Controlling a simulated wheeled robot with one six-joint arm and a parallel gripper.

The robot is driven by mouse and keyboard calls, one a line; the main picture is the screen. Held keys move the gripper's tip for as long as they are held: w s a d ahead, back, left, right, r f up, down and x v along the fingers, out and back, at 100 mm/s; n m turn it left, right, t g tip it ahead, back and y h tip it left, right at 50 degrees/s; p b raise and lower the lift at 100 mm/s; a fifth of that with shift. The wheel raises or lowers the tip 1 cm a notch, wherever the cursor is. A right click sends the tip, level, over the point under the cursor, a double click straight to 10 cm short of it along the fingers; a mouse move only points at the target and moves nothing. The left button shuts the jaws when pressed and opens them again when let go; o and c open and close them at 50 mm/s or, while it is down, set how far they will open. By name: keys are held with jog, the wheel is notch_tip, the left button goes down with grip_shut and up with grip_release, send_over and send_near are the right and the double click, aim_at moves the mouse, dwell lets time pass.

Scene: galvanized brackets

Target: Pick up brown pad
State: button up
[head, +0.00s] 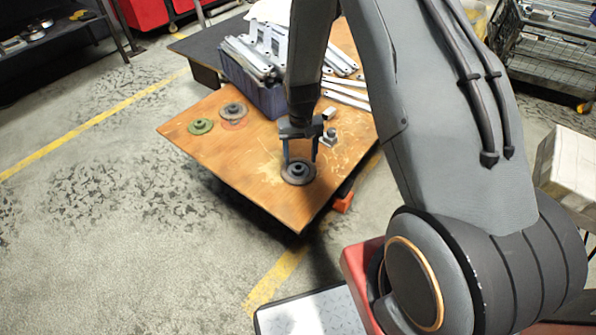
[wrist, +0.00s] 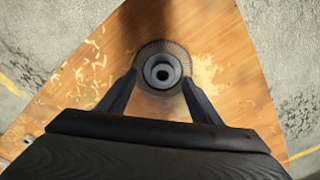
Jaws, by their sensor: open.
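The brown pad (head: 298,174) is a dark brown-grey disc with a raised round hub, lying flat near the front corner of the wooden tabletop. My gripper (head: 301,158) points down over it and is open. In the wrist view, the pad (wrist: 146,49) lies between and slightly beyond my fingertips (wrist: 160,80), one finger on each side of the hub. The fingers appear apart from the hub; I cannot tell whether the tips touch the disc. Nothing is held.
A green pad (head: 200,126) and a grey pad with a reddish edge (head: 233,110) lie to the left. A blue bin (head: 264,98) of metal brackets stands behind. Small metal parts (head: 329,135) lie close right of my gripper.

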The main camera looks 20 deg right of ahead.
aim_at(298, 167)
jog(key=f, duration=0.3)
jog(key=shift+w+a+f, duration=0.25)
jog(key=shift+w+a, duration=0.05)
jog(key=shift+w+f, duration=0.1)
jog(key=shift+f, duration=0.6)
jog(key=c, duration=1.3)
jog(key=shift+r, duration=5.05)
